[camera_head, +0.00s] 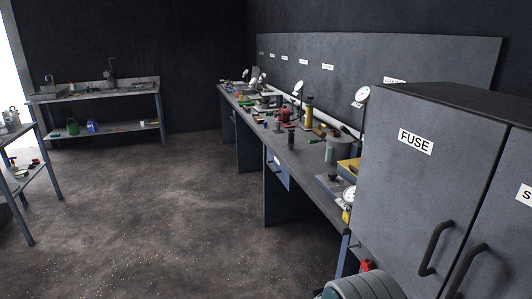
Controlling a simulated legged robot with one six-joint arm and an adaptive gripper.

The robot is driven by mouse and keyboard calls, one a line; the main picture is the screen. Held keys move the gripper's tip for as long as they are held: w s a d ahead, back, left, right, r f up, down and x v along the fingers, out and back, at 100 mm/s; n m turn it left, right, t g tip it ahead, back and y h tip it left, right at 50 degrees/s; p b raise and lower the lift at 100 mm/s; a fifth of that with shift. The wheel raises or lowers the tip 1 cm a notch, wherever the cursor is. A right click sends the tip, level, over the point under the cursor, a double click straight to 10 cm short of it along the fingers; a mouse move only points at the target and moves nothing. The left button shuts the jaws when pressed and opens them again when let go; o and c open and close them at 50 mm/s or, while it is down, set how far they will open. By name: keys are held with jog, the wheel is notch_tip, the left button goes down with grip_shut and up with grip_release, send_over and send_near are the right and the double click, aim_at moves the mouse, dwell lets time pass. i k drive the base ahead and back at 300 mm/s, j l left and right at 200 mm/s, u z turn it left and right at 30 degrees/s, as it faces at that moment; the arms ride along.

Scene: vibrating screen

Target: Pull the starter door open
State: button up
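A dark grey cabinet fills the right of the head view. Its left door is labelled FUSE (416,141) and has a black bar handle (435,248). To its right is a second door (505,235), cut off by the right edge. Only the first letter of its label, an S (525,195), shows, so this appears to be the starter door. Its black handle (468,270) stands near the seam between the doors and runs off the bottom edge. Both doors look shut. My gripper is not in view.
A long workbench (305,166) with gauges and tools runs back from the cabinet. A rounded grey-green object (366,286) with red beside it sits low before the cabinet; I cannot tell what it is. Tables stand at the left and back. The floor (165,220) is open.

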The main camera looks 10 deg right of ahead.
aim_at(494, 261)
jog(key=k+l+z, duration=0.1)
jog(key=z, duration=1.75)
jog(key=l+z, duration=0.25)
jog(key=l, duration=0.35)
